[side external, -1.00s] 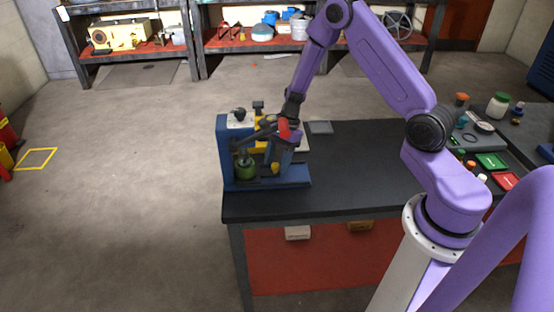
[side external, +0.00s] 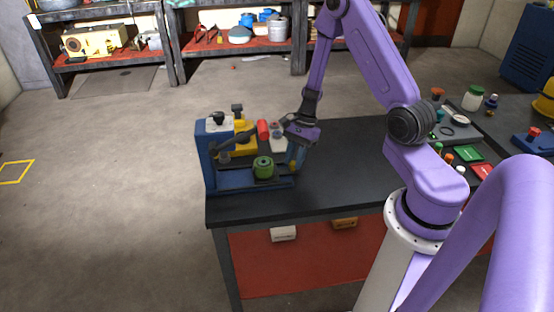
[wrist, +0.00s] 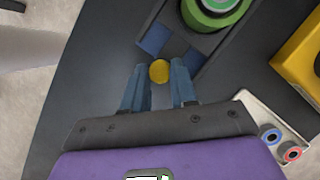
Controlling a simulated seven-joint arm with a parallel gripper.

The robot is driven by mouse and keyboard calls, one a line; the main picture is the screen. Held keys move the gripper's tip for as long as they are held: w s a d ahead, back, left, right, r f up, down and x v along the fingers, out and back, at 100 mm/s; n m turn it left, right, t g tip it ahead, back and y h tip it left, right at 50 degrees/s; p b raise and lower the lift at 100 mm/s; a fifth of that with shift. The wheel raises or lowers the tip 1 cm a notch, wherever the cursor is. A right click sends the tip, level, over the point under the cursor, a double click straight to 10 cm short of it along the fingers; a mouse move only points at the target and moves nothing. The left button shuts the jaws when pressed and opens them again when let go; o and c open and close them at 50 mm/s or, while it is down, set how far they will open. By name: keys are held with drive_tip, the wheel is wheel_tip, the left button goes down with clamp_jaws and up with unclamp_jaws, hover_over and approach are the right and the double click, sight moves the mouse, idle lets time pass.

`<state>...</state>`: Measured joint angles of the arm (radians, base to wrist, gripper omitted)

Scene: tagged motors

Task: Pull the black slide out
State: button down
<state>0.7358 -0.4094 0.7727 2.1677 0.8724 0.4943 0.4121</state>
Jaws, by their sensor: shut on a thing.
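The black slide (side external: 278,179) runs in the blue press base (side external: 225,181). It carries a round green part (side external: 263,167), which stands clear to the right of the press column. A yellow knob (wrist: 159,71) is at the slide's outer end. My gripper (wrist: 158,80) has its blue fingers on either side of this knob and is shut on it. In the side view my gripper (side external: 296,158) hangs at the right end of the base. The slide (wrist: 175,46) also shows in the wrist view, with the green part (wrist: 215,10) cut by the top edge.
A yellow block (side external: 245,142) and a pale holder with coloured rings (side external: 277,142) stand behind. The dark bench top (side external: 345,170) is clear to the right.

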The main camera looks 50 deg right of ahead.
drive_tip(key=shift+s+d, duration=0.2)
drive_tip(key=shift+d, duration=0.05)
drive_tip(key=c, duration=0.9)
unclamp_jaws()
drive_tip(key=shift+w+d+r, duration=0.1)
drive_tip(key=shift+d+r, duration=0.05)
drive_tip(key=shift+r, duration=0.45)
drive_tip(key=v, duration=1.6)
drive_tip(key=shift+r, duration=0.1)
